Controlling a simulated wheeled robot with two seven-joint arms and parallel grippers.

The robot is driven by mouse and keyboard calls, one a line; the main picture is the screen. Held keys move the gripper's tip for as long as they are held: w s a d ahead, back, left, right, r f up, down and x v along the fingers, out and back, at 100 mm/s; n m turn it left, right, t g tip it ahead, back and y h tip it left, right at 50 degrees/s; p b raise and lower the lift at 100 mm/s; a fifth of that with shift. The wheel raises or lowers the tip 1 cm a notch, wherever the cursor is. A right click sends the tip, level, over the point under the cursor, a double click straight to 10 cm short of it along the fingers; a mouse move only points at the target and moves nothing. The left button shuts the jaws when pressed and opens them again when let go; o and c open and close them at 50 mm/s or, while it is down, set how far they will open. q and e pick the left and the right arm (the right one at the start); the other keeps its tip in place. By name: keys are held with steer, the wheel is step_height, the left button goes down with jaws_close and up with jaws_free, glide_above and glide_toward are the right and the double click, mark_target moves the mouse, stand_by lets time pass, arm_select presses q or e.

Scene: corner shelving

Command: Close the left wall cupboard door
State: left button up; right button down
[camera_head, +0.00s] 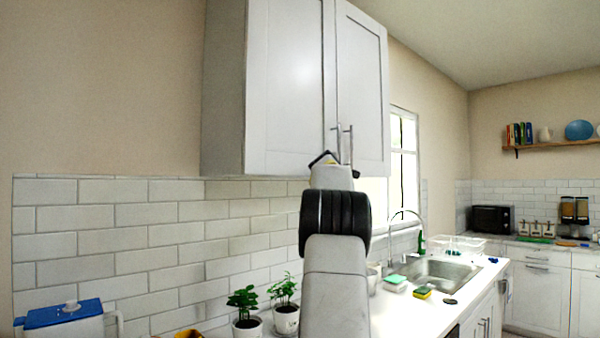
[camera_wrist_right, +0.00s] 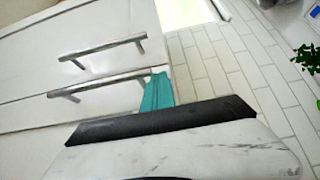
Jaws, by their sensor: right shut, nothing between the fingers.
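The white wall cupboard (camera_head: 224,95) hangs above the tiled wall. Its left door (camera_head: 290,75) looks shut or nearly flush with the right door (camera_head: 362,80); I cannot tell whether a small gap is there. The left door's bar handle (camera_head: 337,146) stands beside the right door's handle (camera_head: 349,146). In the right wrist view, the left door's handle (camera_wrist_right: 95,86) lies below the other handle (camera_wrist_right: 105,47). My right gripper (camera_head: 323,158) is shut and empty at the left door's lower edge. Its teal fingertip (camera_wrist_right: 157,92) is close to the handle's end; contact is unclear. My left gripper is out of view.
The counter below holds potted plants (camera_head: 285,318), sponges (camera_head: 396,281) and a sink (camera_head: 440,272) with a tall tap. A blue-lidded box (camera_head: 62,315) is at the lower left.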

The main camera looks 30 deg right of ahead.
steer(key=v, duration=0.7)
steer(key=shift+s+a, duration=0.25)
steer(key=shift+s, duration=0.05)
steer(key=shift+s+f, duration=0.1)
steer(key=s+a+f+m+g+y, duration=0.1)
steer(key=s+a+f+m+y, duration=0.35)
steer(key=a+f, duration=0.45)
steer(key=s+a+f+m+g+y, duration=0.1)
steer(key=s+a+f+m+y, duration=0.3)
steer(key=a+f, duration=0.45)
steer(key=s+a+f+g+y, duration=0.2)
steer(key=s+a+f, duration=0.6)
steer(key=s+a, duration=0.4)
steer(key=s+a+f+g+y, duration=0.3)
steer(key=s+a+f, duration=0.6)
steer(key=a, duration=0.7)
steer(key=s+y, duration=0.1)
steer(key=s, duration=0.1)
steer(key=shift+s+a, duration=0.15)
steer(key=shift+s, duration=0.25)
